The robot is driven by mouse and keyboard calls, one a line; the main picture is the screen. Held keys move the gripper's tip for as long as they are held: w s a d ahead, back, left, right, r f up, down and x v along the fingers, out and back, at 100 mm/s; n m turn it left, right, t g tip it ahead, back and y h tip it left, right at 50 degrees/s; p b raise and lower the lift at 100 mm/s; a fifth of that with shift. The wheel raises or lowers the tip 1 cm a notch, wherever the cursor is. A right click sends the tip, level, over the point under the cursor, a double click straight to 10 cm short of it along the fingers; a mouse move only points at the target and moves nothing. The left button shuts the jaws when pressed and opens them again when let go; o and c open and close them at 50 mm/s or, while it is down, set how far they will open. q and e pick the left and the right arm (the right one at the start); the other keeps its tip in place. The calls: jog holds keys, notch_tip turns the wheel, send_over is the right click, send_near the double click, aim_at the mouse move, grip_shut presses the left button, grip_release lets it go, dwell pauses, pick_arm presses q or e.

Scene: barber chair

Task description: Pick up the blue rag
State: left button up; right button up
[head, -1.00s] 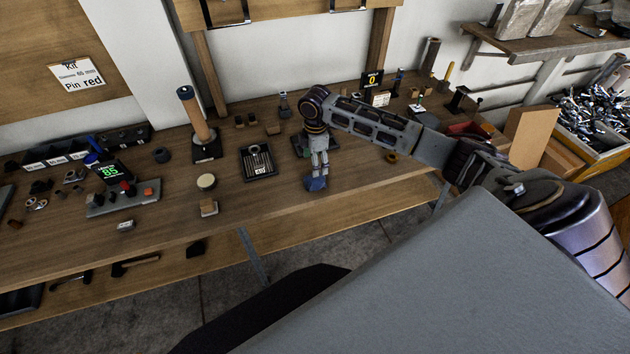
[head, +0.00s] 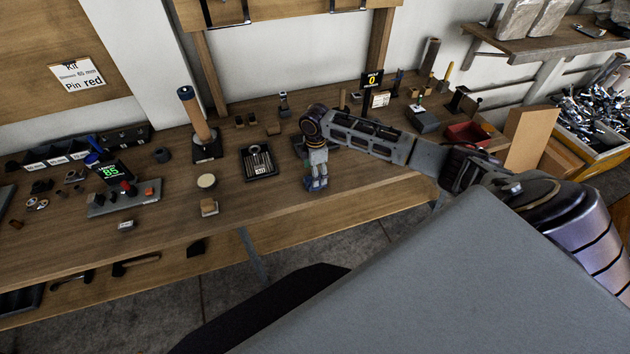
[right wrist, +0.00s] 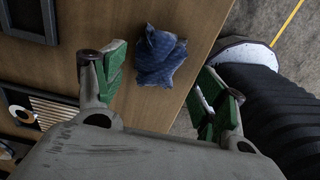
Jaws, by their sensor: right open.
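The blue rag (right wrist: 158,57) lies crumpled on the wooden bench top near its front edge. In the right wrist view it sits between the two green-padded fingers of my right gripper (right wrist: 162,72), closer to the left finger, with bare wood around it. The fingers are apart and I see no grip on the rag. In the head view my right gripper (head: 316,179) points down over the rag and mostly hides it; only bits of blue show around the fingers. My left gripper is not in view.
A black tray (head: 259,163) lies left of the right gripper. A block with a round top (head: 207,187) and a wooden post on a stand (head: 196,125) are further left. A red bin (head: 468,133) is at the right. The bench front edge is close to the rag.

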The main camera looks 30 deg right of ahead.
jog(key=shift+w+f, duration=0.1)
jog(key=shift+f, duration=2)
jog(key=c, duration=1.1)
jog(key=shift+r, duration=0.15)
jog(key=shift+r, duration=4.9)
jog(key=o, duration=0.4)
jog(key=shift+c, duration=1.5)
